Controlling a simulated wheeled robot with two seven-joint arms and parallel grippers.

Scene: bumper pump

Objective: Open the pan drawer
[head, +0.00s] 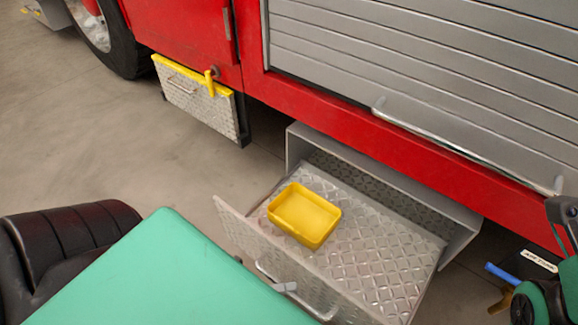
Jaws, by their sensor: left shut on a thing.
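The pan drawer (385,262) is a diamond-plate metal drawer low under the red fire truck. It stands pulled out of its grey housing (465,235), with its floor exposed. A yellow open tray (305,214) sits on the drawer floor near the front panel (237,236). A silver bar handle (322,308) runs along the outer side of that panel. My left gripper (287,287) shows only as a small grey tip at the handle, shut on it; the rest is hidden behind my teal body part. My right gripper is not in view.
A silver roller shutter (430,70) with a long bar (465,148) is above the drawer. A diamond-plate step box (195,100) with a yellow edge hangs at the left. A black tyre (115,45) stands behind it. Grey floor (150,165) is clear at the left.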

